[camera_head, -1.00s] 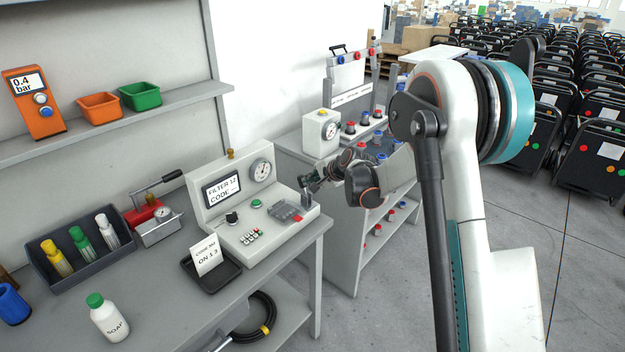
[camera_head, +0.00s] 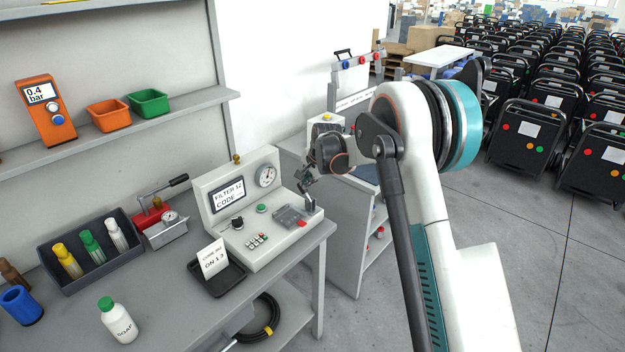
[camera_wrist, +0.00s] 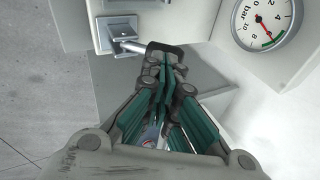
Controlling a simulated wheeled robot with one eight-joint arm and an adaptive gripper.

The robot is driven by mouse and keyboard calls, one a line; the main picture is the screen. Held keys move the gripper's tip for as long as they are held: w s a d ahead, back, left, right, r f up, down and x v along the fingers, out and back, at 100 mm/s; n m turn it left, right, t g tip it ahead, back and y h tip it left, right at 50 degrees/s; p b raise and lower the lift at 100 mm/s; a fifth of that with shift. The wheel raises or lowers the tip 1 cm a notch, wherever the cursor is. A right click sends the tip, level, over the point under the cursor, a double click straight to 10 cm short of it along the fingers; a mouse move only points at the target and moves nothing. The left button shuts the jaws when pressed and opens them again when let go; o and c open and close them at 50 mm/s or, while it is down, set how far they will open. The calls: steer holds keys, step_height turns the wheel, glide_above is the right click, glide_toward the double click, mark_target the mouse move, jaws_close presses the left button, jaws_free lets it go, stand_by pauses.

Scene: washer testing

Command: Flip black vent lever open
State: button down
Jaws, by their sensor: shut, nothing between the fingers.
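The white test unit (camera_head: 228,191) stands on the grey bench, with a screen reading "FILTER 12 CODE". In the wrist view, a black lever-like handle (camera_wrist: 178,49) sits on a silver rod that comes from a square metal plate (camera_wrist: 117,29); I take this to be the vent lever. My gripper (camera_wrist: 168,66) is shut and empty, its teal-padded fingertips right at the handle; whether they touch cannot be told. The fingers partly hide the handle. In the head view, my gripper (camera_head: 308,190) points down at the unit's right end, and the lever is too small to make out.
A pressure gauge (camera_wrist: 267,20) lies to the right of the fingertips in the wrist view. A black tray (camera_head: 216,279) with a card lies before the unit. A bottle rack (camera_head: 63,276) and soap bottle (camera_head: 118,321) stand left.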

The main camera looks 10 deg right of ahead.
steer(key=shift+w+a+f+g+h+p, duration=0.25)
steer(key=shift+w+a+g+h+p, duration=0.35)
steer(key=shift+w+g+h, duration=0.45)
steer(key=shift+w+a+f+g+h, duration=0.2)
steer(key=shift+a+f+g+h, duration=0.1)
steer(key=shift+g, duration=0.35)
steer(key=shift+w+a+f+g+h, duration=0.15)
steer(key=shift+w+f+g+h, duration=0.1)
steer(key=shift+g, duration=0.35)
steer(key=shift+w+a+f, duration=0.4)
steer(key=shift+w+f, duration=0.1)
steer(key=shift+f, duration=0.2)
steer(key=shift+f, duration=0.1)
